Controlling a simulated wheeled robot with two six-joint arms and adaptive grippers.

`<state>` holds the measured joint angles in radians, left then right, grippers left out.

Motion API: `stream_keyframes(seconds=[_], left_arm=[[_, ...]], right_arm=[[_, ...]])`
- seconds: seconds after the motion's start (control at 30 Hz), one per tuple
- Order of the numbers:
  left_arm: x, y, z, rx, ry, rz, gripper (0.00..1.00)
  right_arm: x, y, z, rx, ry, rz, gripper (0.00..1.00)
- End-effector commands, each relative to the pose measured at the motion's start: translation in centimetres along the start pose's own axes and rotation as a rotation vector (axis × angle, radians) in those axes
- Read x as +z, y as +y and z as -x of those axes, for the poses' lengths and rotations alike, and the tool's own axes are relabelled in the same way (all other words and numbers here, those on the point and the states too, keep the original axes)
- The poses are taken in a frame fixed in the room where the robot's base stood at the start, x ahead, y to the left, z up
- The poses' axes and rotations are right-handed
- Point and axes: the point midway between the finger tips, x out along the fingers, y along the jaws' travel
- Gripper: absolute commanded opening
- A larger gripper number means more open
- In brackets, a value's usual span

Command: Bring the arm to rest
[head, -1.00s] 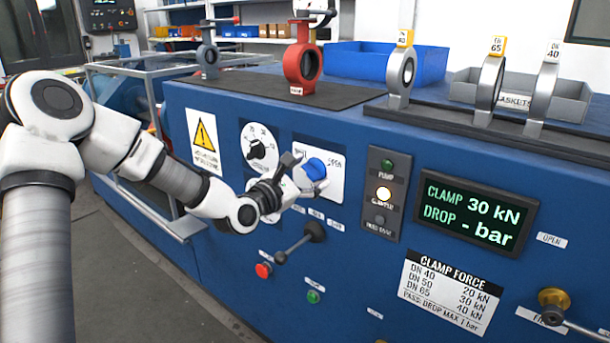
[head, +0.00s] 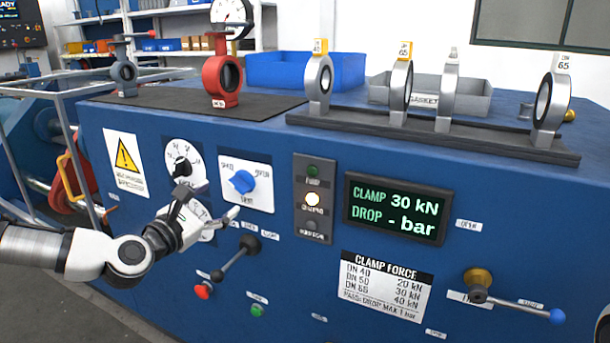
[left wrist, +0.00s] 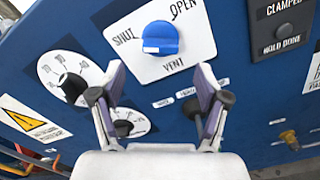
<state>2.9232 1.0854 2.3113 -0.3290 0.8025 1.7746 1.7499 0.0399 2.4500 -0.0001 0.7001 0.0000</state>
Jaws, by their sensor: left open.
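My left arm comes in from the left. Its gripper (head: 209,206) is open and empty in front of the blue panel, below and left of the blue knob (head: 242,181). The knob sits on a white plate marked SHUT, OPEN and VENT. In the left wrist view the open fingers (left wrist: 160,85) frame bare panel, with the blue knob (left wrist: 160,38) beyond and above them, apart from them. A gauge dial behind the gripper is partly hidden.
A black dial (head: 181,165) is just above the gripper. A black lever (head: 237,257) sticks out below right, near a red button (head: 203,290) and a green one (head: 257,310). The display (head: 396,209) reads CLAMP 30 kN. Valves (head: 222,76) stand on top. A railing (head: 50,140) is at left.

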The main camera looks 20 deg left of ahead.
Motion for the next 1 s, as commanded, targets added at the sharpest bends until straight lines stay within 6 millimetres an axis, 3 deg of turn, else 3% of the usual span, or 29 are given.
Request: stream_keyframes(seconds=[0.13,0.23,0.33,0.43,0.6,0.7,1.0], left_arm=[[-0.6,-0.7,-0.1,-0.016,0.019,-0.035,0.75],[-3.2,-3.6,-0.2,-0.099,0.099,-0.201,0.75],[-8.2,-9.2,0.5,-0.281,0.218,-0.504,0.75],[-14.2,-15.8,2.9,-0.548,0.296,-0.854,0.75],[-22.7,-25.6,10.3,-1.053,0.251,-1.347,0.75],[-26.0,-29.5,15.1,-1.31,0.144,-1.539,0.75],[-31.1,-36.6,28.4,-1.89,-0.337,-1.834,0.75]], right_arm=[[0.0,0.0,0.0,0.0,0.0,0.0,0.0],[0.0,0.0,0.0,0.0,0.0,0.0,0.0],[0.0,0.0,0.0,0.0,0.0,0.0,0.0],[0.0,0.0,0.0,0.0,0.0,0.0,0.0],[0.0,0.0,0.0,0.0,0.0,0.0,0.0],[0.0,0.0,0.0,0.0,0.0,0.0,0.0],[0.0,0.0,0.0,0.0,0.0,0.0,0.0]])
